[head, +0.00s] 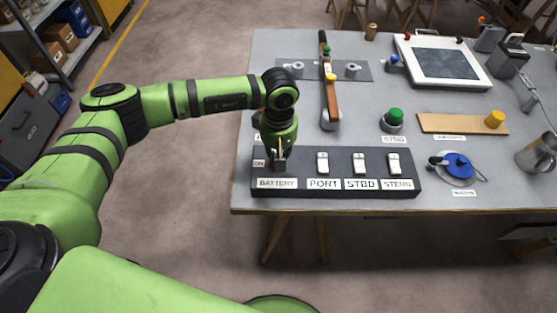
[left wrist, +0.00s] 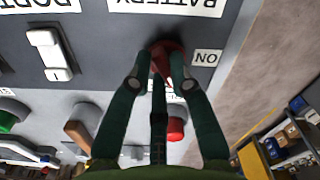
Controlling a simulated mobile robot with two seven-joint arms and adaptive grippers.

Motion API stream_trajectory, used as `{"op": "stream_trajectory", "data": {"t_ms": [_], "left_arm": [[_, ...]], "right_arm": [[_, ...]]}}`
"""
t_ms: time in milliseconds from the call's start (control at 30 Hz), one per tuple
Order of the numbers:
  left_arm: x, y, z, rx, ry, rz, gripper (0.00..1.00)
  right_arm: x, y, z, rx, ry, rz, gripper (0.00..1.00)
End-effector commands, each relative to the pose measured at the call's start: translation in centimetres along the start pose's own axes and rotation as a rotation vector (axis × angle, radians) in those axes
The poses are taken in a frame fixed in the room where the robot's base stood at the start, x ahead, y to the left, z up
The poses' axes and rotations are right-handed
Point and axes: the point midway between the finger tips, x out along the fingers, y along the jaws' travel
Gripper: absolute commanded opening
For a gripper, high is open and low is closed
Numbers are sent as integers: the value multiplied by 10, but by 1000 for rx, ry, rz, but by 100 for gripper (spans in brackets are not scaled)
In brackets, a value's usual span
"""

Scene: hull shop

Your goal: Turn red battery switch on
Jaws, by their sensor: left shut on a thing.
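The red battery switch (left wrist: 170,48) shows in the left wrist view on the dark switch panel (left wrist: 105,55), beside the ON label (left wrist: 206,58) and near the upside-down BATTERY label. My left gripper (left wrist: 164,68) is shut on the red switch, its fingertips meeting at it. In the head view my left gripper (head: 278,162) reaches down to the left end of the panel (head: 340,190), above the BATTERY label (head: 277,183), and hides the switch. Which way the switch is turned I cannot tell. My right gripper is in neither view.
White rocker switches for PORT (head: 323,163), STBD (head: 360,163) and STERN (head: 394,163) sit right of the gripper. Behind them stand a wooden lever (head: 331,95) and a green knob (head: 395,115). A blue round part (head: 458,165) and a metal mug (head: 538,155) are at the right.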

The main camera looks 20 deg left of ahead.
Motion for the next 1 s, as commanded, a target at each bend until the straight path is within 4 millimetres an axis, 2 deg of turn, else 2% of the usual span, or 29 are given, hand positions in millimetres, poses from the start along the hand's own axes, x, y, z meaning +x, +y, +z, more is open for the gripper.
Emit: {"op": "stream_trajectory", "data": {"t_ms": [33,500,1000], "left_arm": [[5,1,-1,-44,3,2,0],[4,2,-4,-490,1,3,0],[2,2,-6,-903,1,4,0]], "right_arm": [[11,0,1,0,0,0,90],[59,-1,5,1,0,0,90],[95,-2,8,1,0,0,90]]}}
